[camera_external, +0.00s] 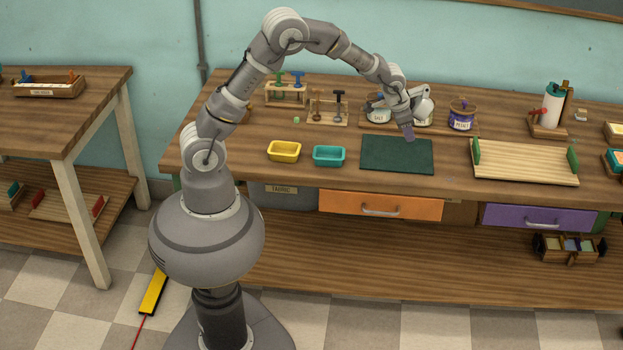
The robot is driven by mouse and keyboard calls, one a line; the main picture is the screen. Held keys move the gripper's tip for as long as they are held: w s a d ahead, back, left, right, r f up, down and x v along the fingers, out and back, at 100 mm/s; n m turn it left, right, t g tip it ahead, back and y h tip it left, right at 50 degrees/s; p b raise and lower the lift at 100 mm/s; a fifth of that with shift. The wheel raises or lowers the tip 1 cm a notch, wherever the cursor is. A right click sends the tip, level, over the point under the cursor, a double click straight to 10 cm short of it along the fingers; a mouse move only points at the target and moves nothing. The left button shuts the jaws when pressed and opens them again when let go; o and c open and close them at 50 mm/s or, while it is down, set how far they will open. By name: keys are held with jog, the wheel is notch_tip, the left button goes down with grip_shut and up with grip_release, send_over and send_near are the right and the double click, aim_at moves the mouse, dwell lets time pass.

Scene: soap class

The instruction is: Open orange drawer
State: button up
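The orange drawer (345,204) is under the front edge of the wooden workbench, left of the middle. Its front looks flush with the bench, so it appears closed. A pale metal bar handle (380,211) is on its front. My gripper (409,136) is above the bench top, over the back right part of the dark green mat, well above and behind the drawer handle. It points downward. The fingers are too small to tell whether they are open or shut. I see nothing clearly held.
A yellow tray (284,151) and a teal tray (329,156) stand left of the green mat (385,157). A wooden board with green ends (523,163) lies to the right. A purple drawer (538,217) is right of the orange one. The lower shelf (400,262) below the orange drawer is bare.

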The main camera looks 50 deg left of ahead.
aim_at(382, 212)
jog(key=s+f+m+g, duration=0.1)
jog(key=s+f, duration=0.1)
jog(key=f, duration=0.6)
jog(key=s+d+f+m+g+y+b, duration=0.1)
jog(key=s+f, duration=0.2)
jog(key=f, duration=0.6)
jog(key=s+f+g+b, duration=0.1)
jog(key=s+f, duration=0.1)
jog(key=f, duration=0.6)
jog(key=shift+s+d+f+m+y, duration=0.2)
jog(key=shift+d+f+m+y, duration=0.05)
jog(key=shift+f+m+y, duration=0.15)
jog(key=shift+r, duration=0.1)
jog(key=shift+c, duration=0.5)
grip_shut()
